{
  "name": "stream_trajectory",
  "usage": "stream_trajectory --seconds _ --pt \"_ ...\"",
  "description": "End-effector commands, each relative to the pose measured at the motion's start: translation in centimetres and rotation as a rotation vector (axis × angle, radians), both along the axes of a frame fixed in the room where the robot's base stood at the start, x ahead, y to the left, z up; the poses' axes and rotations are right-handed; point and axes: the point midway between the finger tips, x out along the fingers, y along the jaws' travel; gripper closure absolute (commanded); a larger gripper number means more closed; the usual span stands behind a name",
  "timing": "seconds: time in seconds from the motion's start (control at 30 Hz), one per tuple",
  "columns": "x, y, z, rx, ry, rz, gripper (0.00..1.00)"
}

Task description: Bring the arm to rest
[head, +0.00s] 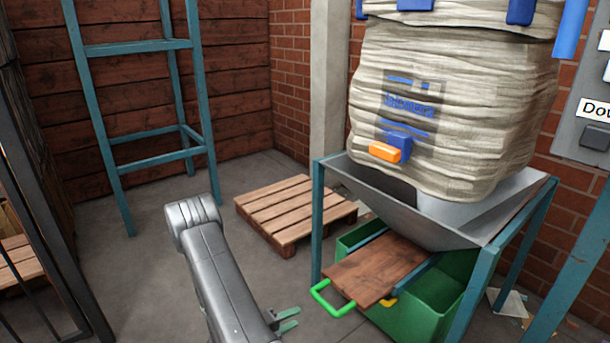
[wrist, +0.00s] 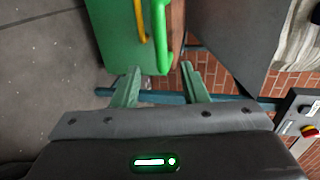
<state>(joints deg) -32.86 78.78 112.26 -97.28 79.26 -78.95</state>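My gripper (head: 288,320) shows low in the head view, beside my grey arm and in front of the hopper stand. In the wrist view my gripper (wrist: 160,88) has its two green fingers apart, with nothing between them. The wooden board with a green handle (head: 375,270) lies under the hopper, to the right of my gripper. The green handle (wrist: 162,40) and the green bin (wrist: 115,30) show beyond the fingertips in the wrist view. I cannot tell the exact distance from the fingers to the handle, but it is not held.
A metal hopper (head: 440,222) on a teal frame holds a large bulk bag (head: 450,110). A green bin (head: 425,318) stands below. A wooden pallet (head: 295,210) lies on the floor behind my arm. A teal rack (head: 145,160) stands at left. A control panel (wrist: 300,120) is at right.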

Motion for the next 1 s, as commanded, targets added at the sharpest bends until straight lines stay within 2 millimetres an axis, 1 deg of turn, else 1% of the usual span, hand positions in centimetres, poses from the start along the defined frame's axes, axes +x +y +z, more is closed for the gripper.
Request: stream_trajectory --seconds 0.07,0.1,0.47,1.0 --pt "-0.6 0.7 0.3 0.000 0.000 0.003 0.60" --pt "-0.2 0.1 -0.1 0.000 0.000 -0.005 0.60" --pt "2.5 -3.3 -1.0 0.001 -0.001 -0.004 0.60" --pt "7.0 -9.1 -2.5 0.001 -0.003 -0.005 0.60"
